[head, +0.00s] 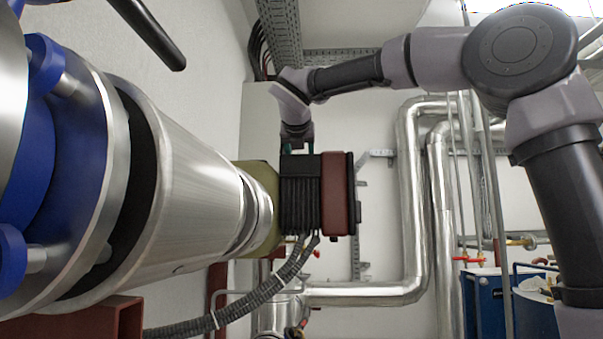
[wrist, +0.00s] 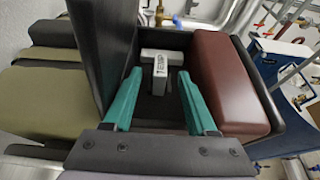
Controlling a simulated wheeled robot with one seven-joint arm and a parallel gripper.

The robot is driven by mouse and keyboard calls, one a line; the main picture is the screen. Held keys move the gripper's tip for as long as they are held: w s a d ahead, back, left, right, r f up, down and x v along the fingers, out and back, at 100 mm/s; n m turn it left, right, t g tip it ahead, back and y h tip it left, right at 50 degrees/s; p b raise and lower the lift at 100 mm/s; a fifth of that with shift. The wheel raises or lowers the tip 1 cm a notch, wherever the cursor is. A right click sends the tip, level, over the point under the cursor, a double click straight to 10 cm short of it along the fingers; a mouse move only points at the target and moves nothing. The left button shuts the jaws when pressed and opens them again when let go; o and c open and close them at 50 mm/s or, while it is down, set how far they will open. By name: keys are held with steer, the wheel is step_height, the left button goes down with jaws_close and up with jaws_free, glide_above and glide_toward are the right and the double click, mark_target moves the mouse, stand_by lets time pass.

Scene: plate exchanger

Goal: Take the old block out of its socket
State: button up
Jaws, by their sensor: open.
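The old block (wrist: 160,58) is a light grey block with a wider top bar and dark lettering that looks like "TEMP". It sits in a dark recess of the black housing (head: 299,200). In the head view the block is hidden. My gripper (wrist: 159,73) has two teal fingers, spread apart, with the block's lower stem showing between and beyond their tips. No firm contact with the block shows. In the head view my gripper (head: 297,148) reaches down to the top of the housing, its fingertips mostly hidden.
A dark red box (head: 337,195) borders the recess on the right, and a tall dark wall (wrist: 100,50) stands on its left. A large silver cylinder (head: 195,190) fills the head view's left. Cables (head: 265,290) hang below the housing; silver pipes (head: 412,200) stand behind.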

steer(key=shift+x, duration=0.85)
steer(key=shift+s, duration=0.1)
jaws_close()
